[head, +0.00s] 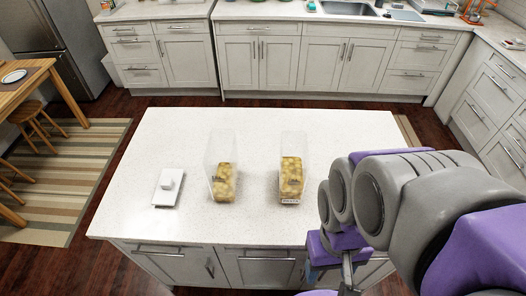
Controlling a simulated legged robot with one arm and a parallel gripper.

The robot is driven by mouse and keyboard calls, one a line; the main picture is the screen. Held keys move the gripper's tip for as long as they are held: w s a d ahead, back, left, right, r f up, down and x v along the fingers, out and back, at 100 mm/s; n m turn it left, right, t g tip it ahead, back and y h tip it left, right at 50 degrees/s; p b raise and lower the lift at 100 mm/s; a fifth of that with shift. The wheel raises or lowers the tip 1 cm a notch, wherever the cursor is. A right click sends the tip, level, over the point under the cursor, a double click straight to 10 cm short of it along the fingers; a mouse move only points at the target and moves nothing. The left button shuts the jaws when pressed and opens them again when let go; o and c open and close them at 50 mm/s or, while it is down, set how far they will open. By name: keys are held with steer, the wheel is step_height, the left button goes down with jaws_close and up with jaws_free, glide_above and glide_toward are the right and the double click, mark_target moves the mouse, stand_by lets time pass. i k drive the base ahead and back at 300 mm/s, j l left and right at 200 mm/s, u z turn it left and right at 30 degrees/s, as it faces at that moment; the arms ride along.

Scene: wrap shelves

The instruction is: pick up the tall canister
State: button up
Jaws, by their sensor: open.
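Two clear, tall-walled canisters with yellow-brown contents in their lower part stand upright on the white island top. The left canister (222,182) is near the middle of the island, with no lid visible on it. The right canister (291,178) stands a short way to its right and has a small pale label low on its front. I cannot tell which is taller. My gripper (332,268) hangs at the island's front edge, right of and nearer than both canisters, apart from them. It is open and holds nothing visible; its fingers are small and partly hidden by my arm.
A white flat piece with a raised block (168,187) lies left of the left canister. The island top (130,150) is otherwise clear, especially behind the canisters. A wooden table (22,85) and stool stand at left. Cabinets and a sink (348,8) line the back.

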mark_target(220, 160)
steer(key=k+l+u, duration=0.15)
steer(key=l+u, duration=0.15)
steer(key=u, duration=0.2)
steer(key=k+l+u, duration=0.15)
steer(key=u, duration=0.35)
steer(key=l, duration=0.1)
